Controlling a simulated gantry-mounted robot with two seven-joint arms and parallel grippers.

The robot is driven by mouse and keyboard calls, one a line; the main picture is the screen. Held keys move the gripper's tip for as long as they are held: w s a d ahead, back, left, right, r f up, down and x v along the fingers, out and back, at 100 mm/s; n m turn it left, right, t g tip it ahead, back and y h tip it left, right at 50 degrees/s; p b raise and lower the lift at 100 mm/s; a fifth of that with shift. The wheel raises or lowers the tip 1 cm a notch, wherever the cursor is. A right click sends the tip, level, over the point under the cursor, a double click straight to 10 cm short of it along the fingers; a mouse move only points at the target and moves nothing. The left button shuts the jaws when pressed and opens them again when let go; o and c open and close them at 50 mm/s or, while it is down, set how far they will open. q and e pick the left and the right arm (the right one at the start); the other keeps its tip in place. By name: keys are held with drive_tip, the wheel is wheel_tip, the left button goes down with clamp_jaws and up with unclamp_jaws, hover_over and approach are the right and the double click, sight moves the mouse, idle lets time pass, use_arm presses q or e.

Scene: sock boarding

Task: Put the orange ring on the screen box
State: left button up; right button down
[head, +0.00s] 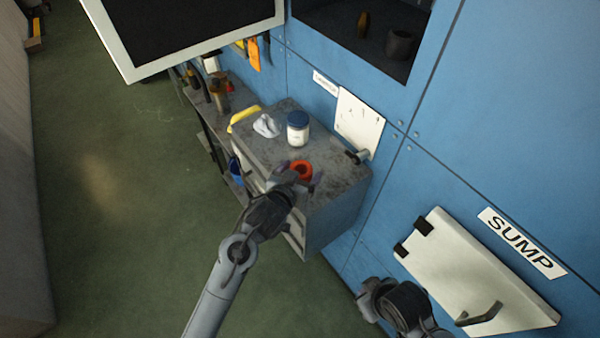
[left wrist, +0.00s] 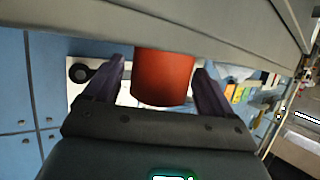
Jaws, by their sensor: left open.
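The orange ring (head: 301,170) sits on the grey speckled top of a cabinet (head: 338,182), near its front edge. In the left wrist view the ring (left wrist: 163,78) shows as an orange-red cylinder between my two fingers. My left gripper (head: 297,181) is open around the ring, with a gap visible at the right finger; it also fills the left wrist view (left wrist: 160,85). A large white-framed dark screen (head: 185,25), seemingly the screen box, hangs at the top left. Part of my right arm shows at the bottom right; its fingertips cannot be made out.
A blue-lidded white jar (head: 298,129), a crumpled white cloth (head: 266,126) and a yellow item (head: 243,117) stand on the cabinet behind the ring. The blue wall (head: 440,160) bounds the right side. A white SUMP hatch (head: 475,275) juts out. Green floor lies open left.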

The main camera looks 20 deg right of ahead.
use_arm(q)
drive_tip(key=shift+r, duration=0.1)
drive_tip(key=shift+r, duration=0.15)
drive_tip(key=shift+s+a+r, duration=0.15)
drive_tip(key=shift+s+a, duration=0.15)
drive_tip(key=p+v, duration=0.2)
drive_tip(key=v, duration=0.9)
drive_tip(key=s+a+f+n+g+y, duration=0.1)
drive_tip(key=s+a+f+n+y, duration=0.25)
drive_tip(key=a, duration=0.55)
drive_tip(key=s+a+f+n+y, duration=0.1)
drive_tip(key=s+a+f+y, duration=0.2)
drive_tip(key=s+a+f, duration=0.35)
drive_tip(key=s+a+f+n+g+y, duration=0.1)
drive_tip(key=s+a+f+g, duration=0.1)
drive_tip(key=s+a, duration=0.4)
drive_tip(key=s+a+f+n+g+y, duration=0.1)
drive_tip(key=s+a+f+g, duration=0.2)
drive_tip(key=s+a, duration=0.4)
drive_tip(key=shift+a+f+y, duration=0.25)
drive_tip(key=shift+a+y, duration=0.1)
drive_tip(key=shift+a, duration=0.65)
drive_tip(key=shift+s, duration=0.1)
